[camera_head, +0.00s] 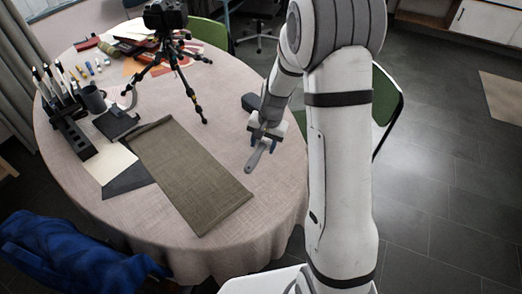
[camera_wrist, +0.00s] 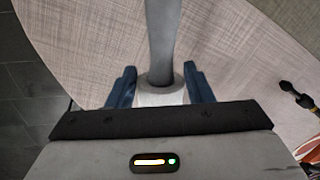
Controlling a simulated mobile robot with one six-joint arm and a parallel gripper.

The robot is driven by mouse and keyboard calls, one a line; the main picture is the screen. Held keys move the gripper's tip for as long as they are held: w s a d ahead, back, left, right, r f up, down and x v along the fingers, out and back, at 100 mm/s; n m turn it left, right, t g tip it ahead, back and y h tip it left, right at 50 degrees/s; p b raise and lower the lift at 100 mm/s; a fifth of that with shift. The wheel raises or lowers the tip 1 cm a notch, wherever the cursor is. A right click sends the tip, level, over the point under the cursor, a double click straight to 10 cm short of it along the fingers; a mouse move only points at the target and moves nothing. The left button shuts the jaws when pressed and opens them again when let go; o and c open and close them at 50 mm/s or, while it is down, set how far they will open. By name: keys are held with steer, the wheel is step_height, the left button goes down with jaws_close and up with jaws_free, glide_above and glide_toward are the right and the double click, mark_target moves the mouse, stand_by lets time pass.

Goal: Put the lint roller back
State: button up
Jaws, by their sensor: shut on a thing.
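My gripper (camera_head: 263,137) is shut on the lint roller, at the right part of the round table. The lint roller's grey handle (camera_head: 254,159) points down and toward the front in the head view. In the wrist view, the blue fingers of my gripper (camera_wrist: 160,80) stand on both sides of its white roll (camera_wrist: 160,97), and the grey handle (camera_wrist: 160,38) runs away from me. The roll is mostly hidden by my gripper in the head view. I cannot tell how high the lint roller is above the cloth.
A tripod with a camera (camera_head: 166,15) stands at the back. An olive mat (camera_head: 190,180) lies left of my gripper. A black rack (camera_head: 70,130) and a dark cup (camera_head: 95,98) are at the left. Bare tablecloth (camera_head: 275,190) is at the front right.

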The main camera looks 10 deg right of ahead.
steer(key=shift+f, duration=1.9)
steer(key=shift+s, duration=0.1)
steer(key=shift+f, duration=0.2)
steer(key=o, duration=1)
steer(key=shift+o, duration=0.2)
steer(key=shift+r, duration=0.15)
step_height(320, 180, up, 12)
steer(key=d, duration=0.2)
steer(key=s+r+n, duration=0.3)
steer(key=s+r, duration=0.2)
steer(key=s, duration=0.6)
steer(key=s+r+n+t+h, duration=0.1)
steer(key=s+r, duration=0.4)
steer(key=s, duration=0.7)
steer(key=shift+s+r+n+t+h, duration=0.2)
steer(key=shift+s+n+t+h, duration=0.1)
steer(key=shift+n, duration=0.6)
